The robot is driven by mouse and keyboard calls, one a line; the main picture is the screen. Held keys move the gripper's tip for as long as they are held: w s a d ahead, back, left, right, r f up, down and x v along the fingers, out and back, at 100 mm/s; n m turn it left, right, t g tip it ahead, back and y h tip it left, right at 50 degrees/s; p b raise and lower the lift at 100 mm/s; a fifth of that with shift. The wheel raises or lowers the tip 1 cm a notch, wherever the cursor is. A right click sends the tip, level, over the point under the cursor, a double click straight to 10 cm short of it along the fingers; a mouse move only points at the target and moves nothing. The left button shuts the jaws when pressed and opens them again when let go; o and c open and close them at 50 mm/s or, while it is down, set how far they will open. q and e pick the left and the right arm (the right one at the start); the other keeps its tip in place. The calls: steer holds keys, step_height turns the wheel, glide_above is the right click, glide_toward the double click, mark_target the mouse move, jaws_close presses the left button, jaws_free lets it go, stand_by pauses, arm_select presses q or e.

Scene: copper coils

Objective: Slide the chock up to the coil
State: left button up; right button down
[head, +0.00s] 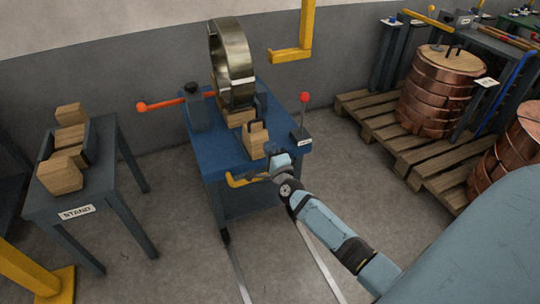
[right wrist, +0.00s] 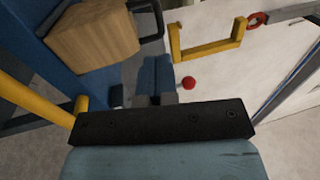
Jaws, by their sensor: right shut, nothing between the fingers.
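The coil (head: 232,62) is a shiny metal ring standing on edge on the blue table (head: 214,152). The chock (head: 253,143) is a wooden block with a dark handle, on the table in front of the coil; a gap to the coil cannot be judged clearly. In the right wrist view the chock (right wrist: 95,38) is at upper left, with its handle (right wrist: 150,22) beside it. My right gripper (head: 280,161) is shut and empty by the table's front edge, just right of the chock. Its closed fingers (right wrist: 155,78) show beside the chock, apart from it. My left gripper is out of view.
Another wooden block (head: 238,117) sits under the coil. A red-knobbed lever (head: 304,98) stands at the table's right, an orange-red bar (head: 162,104) sticks out left, and a yellow handle (head: 243,181) is in front. A stand (head: 76,212) with wooden blocks is left; copper coils (head: 440,95) are right.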

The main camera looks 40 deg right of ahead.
mark_target(260, 130)
steer(key=b+x, duration=0.1)
steer(key=x, duration=0.7)
steer(key=shift+f+b, duration=0.1)
steer(key=shift+b, duration=0.2)
steer(key=shift+w+d, duration=0.1)
steer(key=shift+w, duration=0.45)
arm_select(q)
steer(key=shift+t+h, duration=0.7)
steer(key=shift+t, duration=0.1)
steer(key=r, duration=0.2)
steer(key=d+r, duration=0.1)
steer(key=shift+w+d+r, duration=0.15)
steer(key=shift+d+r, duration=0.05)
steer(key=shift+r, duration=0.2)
